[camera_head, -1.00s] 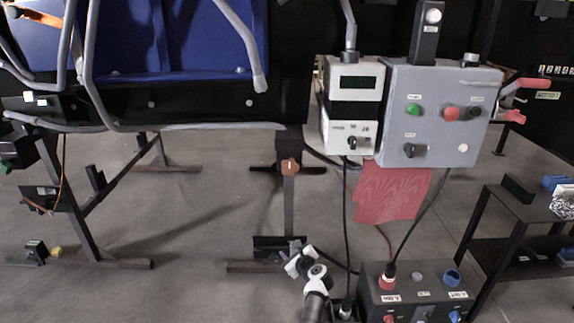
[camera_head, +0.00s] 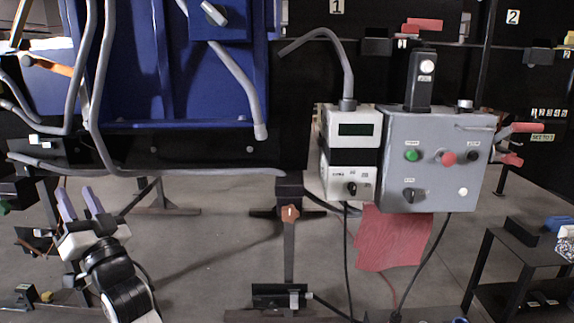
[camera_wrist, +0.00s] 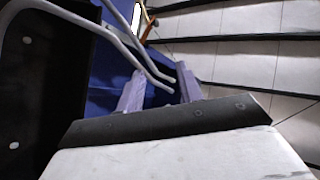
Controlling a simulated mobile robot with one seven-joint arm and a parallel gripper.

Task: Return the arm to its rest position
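My gripper (camera_head: 80,201) is at the lower left of the head view, with its two purple-grey fingers pointing up. The fingers are apart with nothing between them, so it is open and empty. In the wrist view the fingers (camera_wrist: 160,90) also stand apart, with grey bent tubes and a blue panel beyond them. My white and black wrist is below the fingers in the head view. Most of the rest of my arm is out of view.
A blue-backed conveyor frame (camera_head: 205,95) with grey tubes (camera_head: 240,85) stands behind my gripper. A grey control box (camera_head: 432,165) and white meter (camera_head: 353,130) are right of centre, above a red cloth (camera_head: 390,240). A black shelf (camera_head: 515,262) stands at lower right.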

